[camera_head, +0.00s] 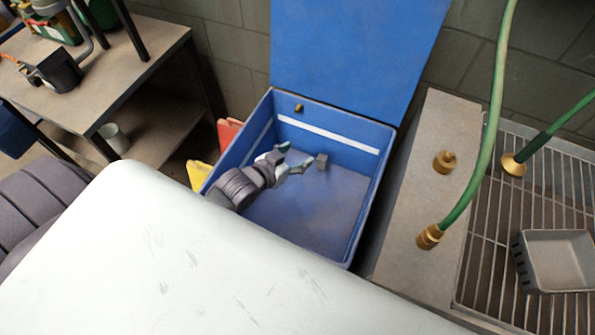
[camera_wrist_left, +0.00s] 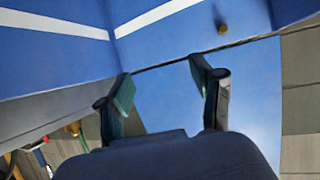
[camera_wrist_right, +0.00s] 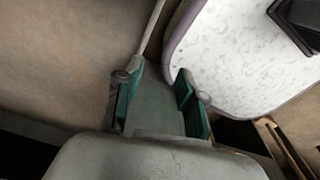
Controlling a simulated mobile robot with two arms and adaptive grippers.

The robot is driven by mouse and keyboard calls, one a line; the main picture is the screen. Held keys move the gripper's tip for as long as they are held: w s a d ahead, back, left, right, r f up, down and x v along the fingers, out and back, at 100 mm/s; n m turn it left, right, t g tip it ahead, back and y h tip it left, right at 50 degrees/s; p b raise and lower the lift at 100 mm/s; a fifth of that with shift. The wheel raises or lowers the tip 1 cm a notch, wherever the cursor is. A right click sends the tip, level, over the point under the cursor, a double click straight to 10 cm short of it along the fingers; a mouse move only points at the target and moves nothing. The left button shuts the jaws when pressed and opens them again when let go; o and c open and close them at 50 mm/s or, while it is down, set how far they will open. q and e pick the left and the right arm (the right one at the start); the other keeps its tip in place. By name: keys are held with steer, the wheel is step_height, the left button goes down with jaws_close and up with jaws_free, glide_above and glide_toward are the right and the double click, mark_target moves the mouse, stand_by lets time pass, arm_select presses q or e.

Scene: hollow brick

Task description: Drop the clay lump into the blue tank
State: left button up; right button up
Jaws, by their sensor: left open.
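The blue tank (camera_head: 374,205) stands in the middle of the head view with its blue lid (camera_head: 357,50) raised at the back. My left gripper (camera_head: 297,159) reaches inside over the left wall, with its fingers apart. A small grey-brown block, which looks like the clay lump (camera_head: 322,161), is inside the tank just beyond the fingertips. I cannot tell whether it rests on the floor or is in the air. The left wrist view shows the open fingers (camera_wrist_left: 160,85) with nothing between them. My right gripper (camera_wrist_right: 153,90) shows only in the right wrist view, open with no held object visible.
A white worktop (camera_head: 180,255) fills the front. A metal ledge with a brass fitting (camera_head: 444,161) and green hoses (camera_head: 497,90) lies right of the tank. A grey tray (camera_head: 556,262) sits on a wire rack. A wooden bench (camera_head: 110,75) stands left.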

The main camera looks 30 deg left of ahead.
arm_select(q)
steer(key=v, duration=1.2)
